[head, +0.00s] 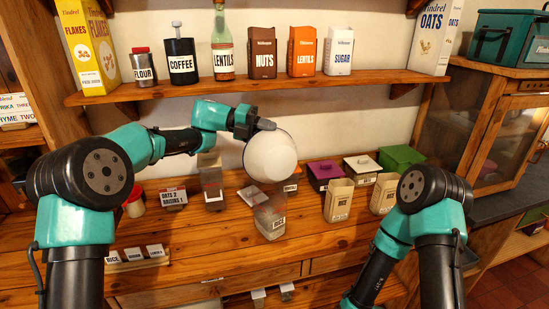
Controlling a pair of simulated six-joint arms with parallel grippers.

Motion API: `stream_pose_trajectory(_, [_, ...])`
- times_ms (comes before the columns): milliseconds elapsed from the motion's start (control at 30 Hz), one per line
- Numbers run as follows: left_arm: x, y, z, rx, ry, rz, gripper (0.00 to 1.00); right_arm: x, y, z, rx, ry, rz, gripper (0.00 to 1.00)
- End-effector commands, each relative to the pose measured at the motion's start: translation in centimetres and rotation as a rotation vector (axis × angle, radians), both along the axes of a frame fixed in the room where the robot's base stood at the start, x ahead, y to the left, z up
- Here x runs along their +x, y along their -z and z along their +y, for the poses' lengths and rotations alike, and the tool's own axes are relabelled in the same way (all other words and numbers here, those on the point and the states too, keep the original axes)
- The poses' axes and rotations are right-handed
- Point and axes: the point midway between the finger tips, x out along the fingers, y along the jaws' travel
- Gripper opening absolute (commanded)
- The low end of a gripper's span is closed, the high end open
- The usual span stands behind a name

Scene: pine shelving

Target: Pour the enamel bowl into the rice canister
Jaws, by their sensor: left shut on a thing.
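The white enamel bowl (270,157) is in the air in the middle of the head view. It is tipped, with its rounded outside towards me, so its inside is hidden. My left gripper (264,125) is shut on the bowl at its upper edge. A clear canister (270,216) with a small label that seems to read RICE stands on the wooden counter directly below the bowl. Its lower part looks brownish; I cannot tell how full it is. No stream between bowl and canister can be made out. My right gripper is out of view; only its arm shows at the right.
A loose grey lid (253,193) is close behind. The shelf (270,86) above holds several packages.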

Motion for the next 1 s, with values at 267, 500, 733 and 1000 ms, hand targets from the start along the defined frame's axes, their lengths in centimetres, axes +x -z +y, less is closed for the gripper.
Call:
stream_pose_trajectory(267, [-0.4,-0.1,-0.2,0.011,0.000,-0.026,0.00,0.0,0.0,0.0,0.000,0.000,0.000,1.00])
stream_pose_trajectory(500, [-1.4,-0.2,-0.6,0.033,0.000,-0.083,0.00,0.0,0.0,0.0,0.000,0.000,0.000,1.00])
stream_pose_trajectory(733, [-4.1,-0.1,-1.7,0.099,0.002,-0.244,0.00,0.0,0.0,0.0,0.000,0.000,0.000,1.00])
stream_pose_trajectory(1000, [-6.8,0.1,-2.8,0.167,0.001,-0.415,0.00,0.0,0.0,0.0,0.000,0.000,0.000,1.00])
